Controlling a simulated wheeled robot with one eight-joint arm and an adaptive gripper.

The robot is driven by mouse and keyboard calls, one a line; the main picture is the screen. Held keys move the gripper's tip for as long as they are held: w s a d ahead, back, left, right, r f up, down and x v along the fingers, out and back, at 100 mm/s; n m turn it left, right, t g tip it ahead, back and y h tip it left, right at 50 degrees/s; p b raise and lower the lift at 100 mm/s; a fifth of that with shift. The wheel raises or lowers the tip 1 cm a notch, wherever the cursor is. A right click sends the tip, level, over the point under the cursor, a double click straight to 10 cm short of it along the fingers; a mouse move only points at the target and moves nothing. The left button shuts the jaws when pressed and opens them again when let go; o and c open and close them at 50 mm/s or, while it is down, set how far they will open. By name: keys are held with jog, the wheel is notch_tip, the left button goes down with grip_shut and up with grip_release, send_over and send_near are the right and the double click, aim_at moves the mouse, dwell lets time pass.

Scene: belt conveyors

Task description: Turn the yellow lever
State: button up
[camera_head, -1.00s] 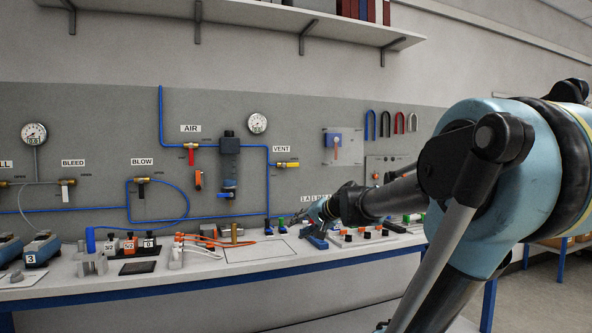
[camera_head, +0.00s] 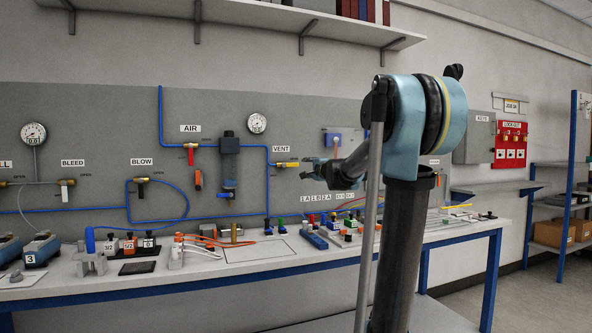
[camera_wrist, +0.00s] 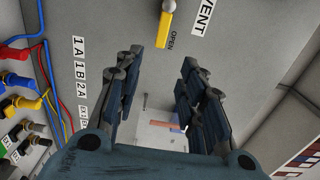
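The yellow lever (camera_head: 292,164) is on the VENT valve, on the grey wall panel in the head view. It points sideways to the right. In the wrist view the yellow lever (camera_wrist: 163,30) shows near the top middle, beside the words OPEN and VENT. My gripper (camera_head: 308,168) is just right of the lever in the head view. In the wrist view my gripper (camera_wrist: 162,57) has its two fingers wide apart with nothing between them. The lever shows beyond the fingertips, apart from them.
The blue pipe (camera_head: 268,190) runs down below the VENT valve. A red-handled AIR valve (camera_head: 190,155) and a gauge (camera_head: 257,123) are farther left and above. The bench (camera_head: 170,283) below holds coloured plugs and blocks. A blue switch box (camera_head: 333,142) is on the panel behind my arm.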

aim_at(297, 165)
jog(key=x, duration=1.5)
jog(key=shift+w+a+f, duration=0.1)
jog(key=shift+w+a, duration=0.05)
jog(key=shift+w, duration=0.05)
grip_shut()
